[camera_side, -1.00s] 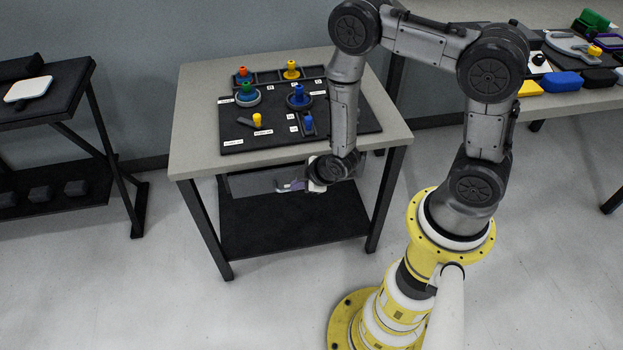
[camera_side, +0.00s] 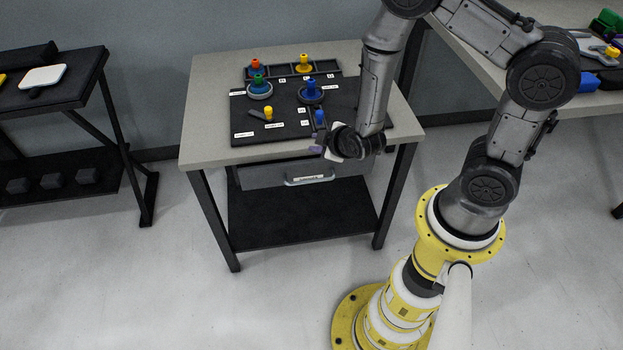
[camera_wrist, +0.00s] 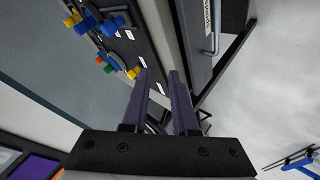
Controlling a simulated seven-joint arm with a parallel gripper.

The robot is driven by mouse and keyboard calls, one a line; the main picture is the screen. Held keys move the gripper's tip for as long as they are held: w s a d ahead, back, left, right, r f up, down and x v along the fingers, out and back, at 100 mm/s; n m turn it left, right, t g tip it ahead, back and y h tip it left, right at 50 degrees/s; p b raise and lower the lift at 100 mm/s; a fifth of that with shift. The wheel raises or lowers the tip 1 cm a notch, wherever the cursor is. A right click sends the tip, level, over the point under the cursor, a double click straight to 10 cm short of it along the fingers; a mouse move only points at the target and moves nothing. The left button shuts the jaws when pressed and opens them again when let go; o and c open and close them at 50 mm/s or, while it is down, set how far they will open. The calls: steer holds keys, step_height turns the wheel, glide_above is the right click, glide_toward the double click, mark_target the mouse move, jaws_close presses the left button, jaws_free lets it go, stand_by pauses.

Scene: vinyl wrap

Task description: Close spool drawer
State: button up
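The spool drawer (camera_side: 262,176) is a grey front under the table top, with a white label and a light handle (camera_side: 309,178) at its lower middle. No drawer interior shows, and its front looks close under the table edge. In the wrist view the drawer front (camera_wrist: 196,45) lies right of the table's edge strip, with its label and bar handle (camera_wrist: 213,38) near the top. My gripper (camera_side: 317,150) is at the table's front edge, above and right of the handle, apart from it. The purple fingers (camera_wrist: 161,78) stand apart with nothing between them.
The table top (camera_side: 205,148) holds a black mat with spools, colored knobs and labels, close to my gripper. A lower black shelf (camera_side: 300,215) sits beneath the drawer. A side table (camera_side: 50,95) stands left and another bench right. Floor in front is clear.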

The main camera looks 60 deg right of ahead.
steer(key=w+f+h, duration=0.1)
steer(key=w+h, duration=0.1)
steer(key=n+t+h, duration=0.2)
steer(key=n+h, duration=0.1)
steer(key=h, duration=0.2)
glide_toward(309, 182)
steer(key=x, duration=1)
steer(key=shift+w+d+f, duration=0.1)
steer(key=shift+d+f, duration=0.05)
steer(key=shift+d, duration=0.05)
jaws_close()
stand_by(1.2)
